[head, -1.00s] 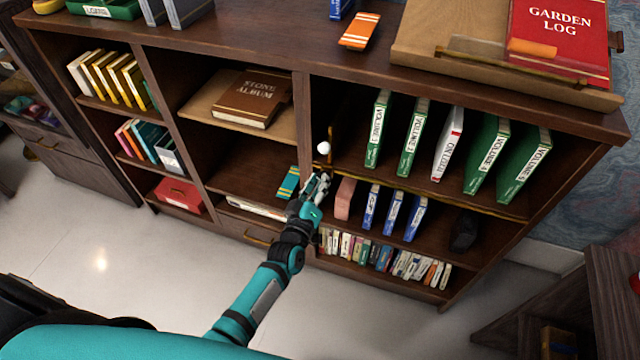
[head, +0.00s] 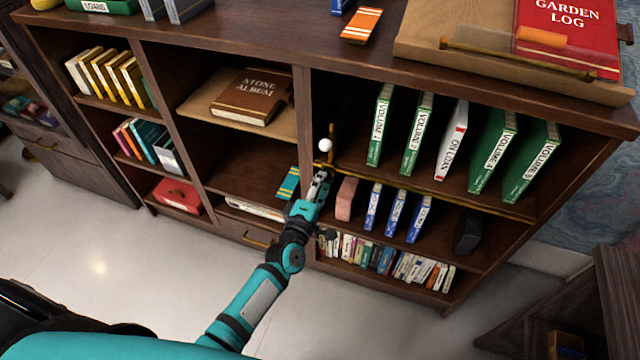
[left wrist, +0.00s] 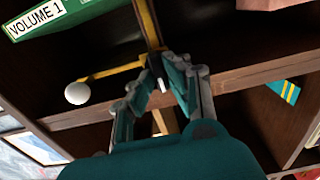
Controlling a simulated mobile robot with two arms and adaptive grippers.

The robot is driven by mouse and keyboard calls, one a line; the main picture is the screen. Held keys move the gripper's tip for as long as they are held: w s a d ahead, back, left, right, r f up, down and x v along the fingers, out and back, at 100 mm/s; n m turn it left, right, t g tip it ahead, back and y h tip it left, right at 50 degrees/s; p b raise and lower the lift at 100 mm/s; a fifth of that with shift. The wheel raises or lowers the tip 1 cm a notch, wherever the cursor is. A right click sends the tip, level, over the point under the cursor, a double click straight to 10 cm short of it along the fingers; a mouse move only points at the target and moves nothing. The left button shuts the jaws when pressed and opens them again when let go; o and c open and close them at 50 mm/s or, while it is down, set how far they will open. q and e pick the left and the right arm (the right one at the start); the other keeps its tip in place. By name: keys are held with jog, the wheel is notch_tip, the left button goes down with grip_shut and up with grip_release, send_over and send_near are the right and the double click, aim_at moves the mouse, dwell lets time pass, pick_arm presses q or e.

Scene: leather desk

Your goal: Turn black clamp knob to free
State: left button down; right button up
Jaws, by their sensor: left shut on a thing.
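My left gripper (head: 321,178) reaches up to the front edge of the shelf divider, just below a brass fitting (head: 323,164). In the left wrist view its fingers (left wrist: 158,66) are shut on a small dark part, which I take to be the black clamp knob (left wrist: 153,82). The fingers hide most of it. A brass rod (left wrist: 112,71) ending in a white ball (left wrist: 77,93) sticks out to the left there. The ball also shows in the head view (head: 325,146), just above the gripper. My right gripper is not in view.
Green volumes (head: 411,134) stand on the shelf right of the gripper. Close below are a pink block (head: 346,199) and blue books (head: 393,214). A teal book (head: 288,184) lies to the left. The floor in front is clear.

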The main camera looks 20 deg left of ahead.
pick_arm(q)
jog(key=shift+f+n, duration=0.1)
jog(key=shift+n, duration=0.2)
jog(key=c, duration=1.3)
grip_release()
jog(key=shift+c, duration=0.2)
jog(key=s, duration=1.2)
jog(key=shift+a, duration=0.25)
